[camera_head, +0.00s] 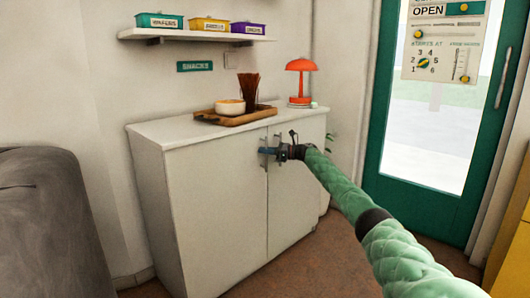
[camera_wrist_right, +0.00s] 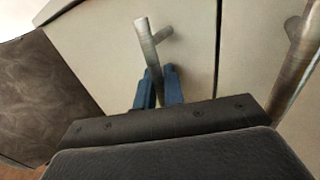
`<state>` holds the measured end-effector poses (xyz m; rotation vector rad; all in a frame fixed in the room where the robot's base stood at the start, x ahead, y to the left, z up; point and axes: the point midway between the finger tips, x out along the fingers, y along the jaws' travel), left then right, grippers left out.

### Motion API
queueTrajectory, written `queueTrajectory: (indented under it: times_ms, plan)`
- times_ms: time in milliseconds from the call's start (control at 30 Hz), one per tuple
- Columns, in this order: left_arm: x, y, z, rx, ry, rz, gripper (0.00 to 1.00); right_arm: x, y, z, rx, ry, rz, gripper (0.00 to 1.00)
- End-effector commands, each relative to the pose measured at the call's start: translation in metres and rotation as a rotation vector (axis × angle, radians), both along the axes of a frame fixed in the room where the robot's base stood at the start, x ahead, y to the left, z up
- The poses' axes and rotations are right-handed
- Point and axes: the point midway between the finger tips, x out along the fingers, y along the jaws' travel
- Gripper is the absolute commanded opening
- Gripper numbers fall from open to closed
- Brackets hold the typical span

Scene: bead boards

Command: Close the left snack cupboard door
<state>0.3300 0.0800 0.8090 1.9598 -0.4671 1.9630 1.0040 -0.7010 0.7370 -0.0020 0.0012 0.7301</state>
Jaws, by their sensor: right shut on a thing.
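The snack cupboard is a white cabinet with two doors below a countertop. Its left door (camera_head: 215,205) looks flush or nearly flush with the front; I cannot tell whether a small gap is left. My right gripper (camera_head: 268,152) is at the upper inner edge of this door. In the right wrist view its blue fingers (camera_wrist_right: 158,88) are shut on the left door's metal bar handle (camera_wrist_right: 146,45). A second bar handle (camera_wrist_right: 298,65), on the right door (camera_head: 292,190), is to the right across the seam. My left gripper is not in view.
On the countertop (camera_head: 170,130) are a wooden tray (camera_head: 236,118) with a bowl (camera_head: 230,106) and sticks, and an orange lamp (camera_head: 300,66). A shelf (camera_head: 190,36) holds three boxes above. A grey rounded seat (camera_head: 45,220) stands left; floor in front is clear.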

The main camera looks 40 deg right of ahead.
Motion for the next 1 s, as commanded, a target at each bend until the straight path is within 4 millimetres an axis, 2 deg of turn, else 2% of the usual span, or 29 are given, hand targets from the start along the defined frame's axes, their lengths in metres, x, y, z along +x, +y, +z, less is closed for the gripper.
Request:
queueTrajectory:
  times_ms: [33,67,367,800,1000]
  plan:
    - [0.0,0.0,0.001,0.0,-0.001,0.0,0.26,0.002,-0.003,0.006,0.004,-0.007,-0.013,0.12]
    - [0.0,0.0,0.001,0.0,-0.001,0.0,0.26,0.002,-0.003,0.006,0.004,-0.007,-0.013,0.15]
    - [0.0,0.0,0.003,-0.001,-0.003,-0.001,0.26,-0.003,-0.009,0.008,0.004,-0.009,-0.014,0.15]
    - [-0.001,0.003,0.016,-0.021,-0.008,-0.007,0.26,-0.053,-0.05,0.006,0.0,-0.004,-0.011,0.15]
    - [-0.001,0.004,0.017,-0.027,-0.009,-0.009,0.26,-0.061,-0.055,0.005,0.0,-0.004,-0.006,0.15]
